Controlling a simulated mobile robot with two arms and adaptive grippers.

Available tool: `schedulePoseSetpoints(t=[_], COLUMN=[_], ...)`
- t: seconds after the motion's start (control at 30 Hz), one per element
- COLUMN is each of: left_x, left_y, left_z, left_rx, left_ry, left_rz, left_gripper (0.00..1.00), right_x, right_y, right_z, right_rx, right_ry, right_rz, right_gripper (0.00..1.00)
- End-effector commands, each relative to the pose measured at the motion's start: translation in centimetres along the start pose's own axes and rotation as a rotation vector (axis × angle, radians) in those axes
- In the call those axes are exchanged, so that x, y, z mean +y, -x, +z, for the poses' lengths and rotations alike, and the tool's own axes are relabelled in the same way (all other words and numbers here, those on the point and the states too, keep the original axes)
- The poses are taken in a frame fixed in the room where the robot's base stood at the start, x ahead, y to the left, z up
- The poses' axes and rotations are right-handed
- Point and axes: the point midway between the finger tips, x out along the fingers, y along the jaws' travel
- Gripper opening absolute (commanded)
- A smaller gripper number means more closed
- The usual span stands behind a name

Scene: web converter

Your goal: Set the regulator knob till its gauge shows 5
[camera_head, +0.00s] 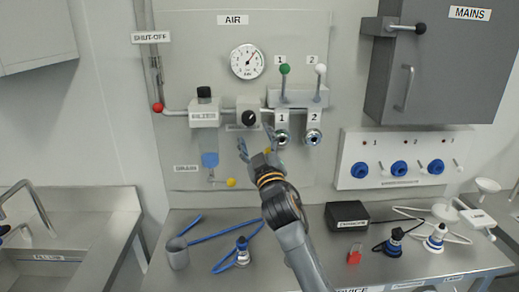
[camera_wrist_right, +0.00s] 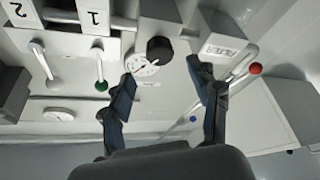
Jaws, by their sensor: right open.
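In the wrist view the gauge (camera_wrist_right: 143,65) is partly hidden. My right gripper (camera_head: 257,144) is open and empty, just below the knob in the head view. In the wrist view its fingers (camera_wrist_right: 162,78) are spread, one to each side of the knob, apparently short of it. My left gripper is out of view.
The filter bowl (camera_head: 208,140) hangs left of the knob. Green (camera_head: 285,69) and white (camera_head: 320,69) levers stand to the right, above two round ports. A yellow drain handle (camera_head: 231,183) is below. The bench holds a blue hose (camera_head: 220,232) and a black case (camera_head: 347,215).

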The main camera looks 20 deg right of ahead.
Motion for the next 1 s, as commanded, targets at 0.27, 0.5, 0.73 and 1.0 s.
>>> schedulePoseSetpoints(t=[0.27, 0.5, 0.73, 1.0], left_x=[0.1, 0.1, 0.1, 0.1], left_y=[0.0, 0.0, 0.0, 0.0], left_z=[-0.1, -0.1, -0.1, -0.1], left_rx=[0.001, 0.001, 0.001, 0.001], left_ry=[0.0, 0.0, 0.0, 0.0], left_rz=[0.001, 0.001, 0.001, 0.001], left_gripper=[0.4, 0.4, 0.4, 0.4], right_x=[0.0, 0.1, 0.1, -1.9], right_y=[3.9, 4.4, 4.3, 8.0], right_z=[0.1, 0.0, 0.0, 4.9], right_rx=[-0.001, -0.001, -0.001, -0.16], right_ry=[0.0, 0.0, 0.0, -0.051], right_rz=[0.0, 0.001, 0.001, -0.054], right_gripper=[0.61, 0.61, 0.61, 0.61])
